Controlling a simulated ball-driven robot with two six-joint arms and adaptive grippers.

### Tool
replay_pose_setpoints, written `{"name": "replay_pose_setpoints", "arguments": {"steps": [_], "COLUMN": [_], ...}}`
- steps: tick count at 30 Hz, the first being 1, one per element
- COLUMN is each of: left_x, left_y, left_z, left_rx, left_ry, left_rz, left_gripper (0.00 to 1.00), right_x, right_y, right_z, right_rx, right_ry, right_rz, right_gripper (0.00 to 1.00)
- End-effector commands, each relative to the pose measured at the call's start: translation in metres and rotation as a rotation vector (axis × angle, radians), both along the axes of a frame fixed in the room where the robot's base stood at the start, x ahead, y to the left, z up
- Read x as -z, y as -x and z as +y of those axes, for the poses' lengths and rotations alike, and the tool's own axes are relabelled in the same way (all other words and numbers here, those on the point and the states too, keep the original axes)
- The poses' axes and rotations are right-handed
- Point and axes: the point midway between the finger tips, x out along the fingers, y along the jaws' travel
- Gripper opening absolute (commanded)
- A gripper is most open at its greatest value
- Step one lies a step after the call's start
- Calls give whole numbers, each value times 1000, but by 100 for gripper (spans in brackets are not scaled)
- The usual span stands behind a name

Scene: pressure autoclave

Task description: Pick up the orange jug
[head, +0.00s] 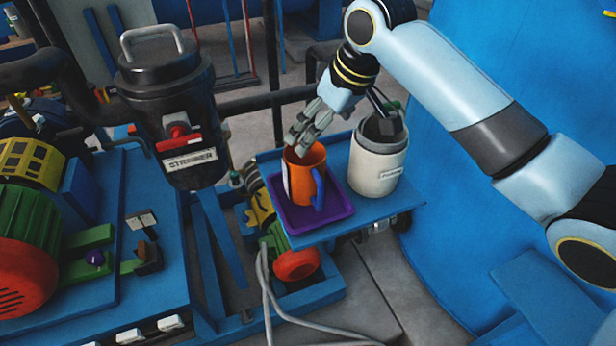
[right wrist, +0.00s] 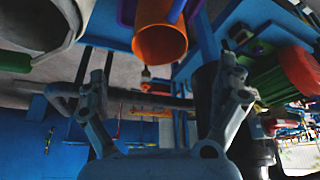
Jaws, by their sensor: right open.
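The orange jug (head: 298,182) stands upright on a purple tray (head: 334,217), with its blue handle (head: 318,188) toward the right. My right gripper (head: 305,136) is just above and behind the jug's rim, fingers pointing down. In the right wrist view my right gripper (right wrist: 163,78) has its fingers spread with nothing between them. The jug's open mouth (right wrist: 160,45) shows there beyond the fingertips. In the head view I cannot tell whether the fingers touch the rim. My left gripper is not in view.
A white container (head: 376,165) with a dark top stands close right of the jug on the blue shelf (head: 408,197). A black strainer housing (head: 168,95) stands to the left, beside a red and green motor (head: 28,240). A large blue vessel (head: 450,215) bounds the right side.

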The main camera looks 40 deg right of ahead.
Motion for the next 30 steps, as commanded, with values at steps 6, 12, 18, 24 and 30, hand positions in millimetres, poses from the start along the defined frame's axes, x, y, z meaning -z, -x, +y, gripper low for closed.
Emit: {"name": "replay_pose_setpoints", "arguments": {"steps": [6, 12, 18, 24, 30], "left_x": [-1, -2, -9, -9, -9], "left_y": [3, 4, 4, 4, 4], "left_z": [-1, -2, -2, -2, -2], "left_rx": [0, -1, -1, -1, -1], "left_ry": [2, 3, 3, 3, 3], "left_rz": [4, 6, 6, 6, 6], "left_gripper": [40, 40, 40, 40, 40], "right_x": [31, 50, 77, 99, 101], "right_y": [-14, -21, -24, -33, -33], "right_z": [2, 3, 3, 4, 4], "right_rx": [2, 1, 3, 1, 1], "right_ry": [-5, -2, -3, -3, -1], "right_rz": [3, 1, 6, 0, 0], "right_gripper": [100, 100, 100, 100, 100]}}
